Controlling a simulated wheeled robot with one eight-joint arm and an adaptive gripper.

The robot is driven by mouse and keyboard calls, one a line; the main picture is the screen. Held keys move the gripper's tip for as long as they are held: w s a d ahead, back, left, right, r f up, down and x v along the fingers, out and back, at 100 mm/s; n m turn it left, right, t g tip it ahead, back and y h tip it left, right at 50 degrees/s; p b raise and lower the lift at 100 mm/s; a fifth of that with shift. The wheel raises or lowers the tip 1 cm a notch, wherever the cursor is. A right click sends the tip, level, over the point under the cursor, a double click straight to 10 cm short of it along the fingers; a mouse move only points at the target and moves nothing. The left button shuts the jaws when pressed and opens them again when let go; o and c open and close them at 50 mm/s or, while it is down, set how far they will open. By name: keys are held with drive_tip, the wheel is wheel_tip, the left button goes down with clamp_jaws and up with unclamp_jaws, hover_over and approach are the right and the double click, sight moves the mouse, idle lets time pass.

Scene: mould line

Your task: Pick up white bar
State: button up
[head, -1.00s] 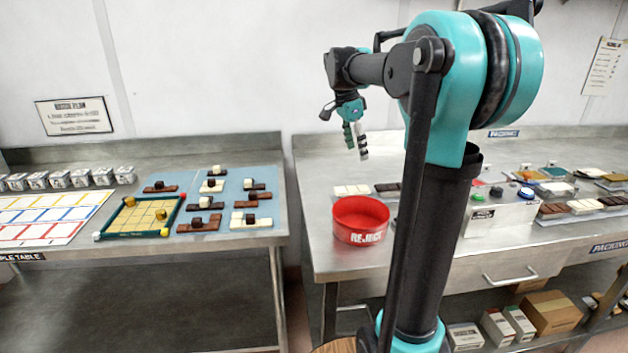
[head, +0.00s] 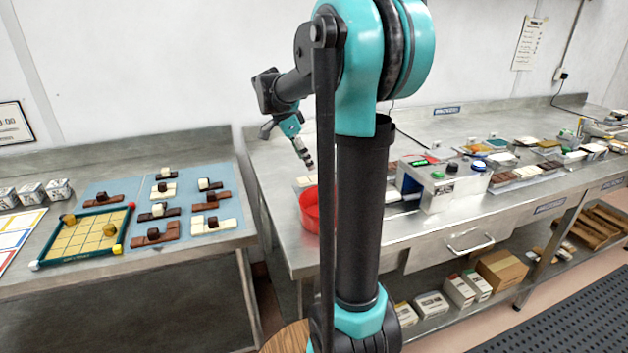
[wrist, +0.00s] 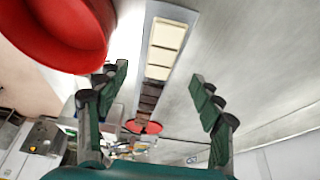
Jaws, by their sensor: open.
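A white bar (wrist: 167,36) of cream-coloured segments lies lengthwise in a narrow grey tray in the wrist view, with a dark brown bar (wrist: 148,100) beyond its far end. My gripper (wrist: 158,76) is open and empty, with one green-and-black finger on each side of the line of bars. It does not touch the white bar. In the head view my gripper (head: 306,160) points down above the bench, just over the pale end of the white bar (head: 304,181). The rest of that bar is hidden behind my arm and the red bin.
A red round bin (head: 308,210) stands close in front of the bar; it also fills the upper left of the wrist view (wrist: 60,35). A grey control box (head: 440,185) stands to the right. Several brown and white pieces lie on blue mats (head: 235,178) on the left table.

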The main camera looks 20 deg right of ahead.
sight(314, 178)
drive_tip(key=shift+x, duration=3.1)
drive_tip(key=shift+w, duration=0.2)
drive_tip(key=c, duration=1.2)
drive_tip(key=shift+c, duration=0.2)
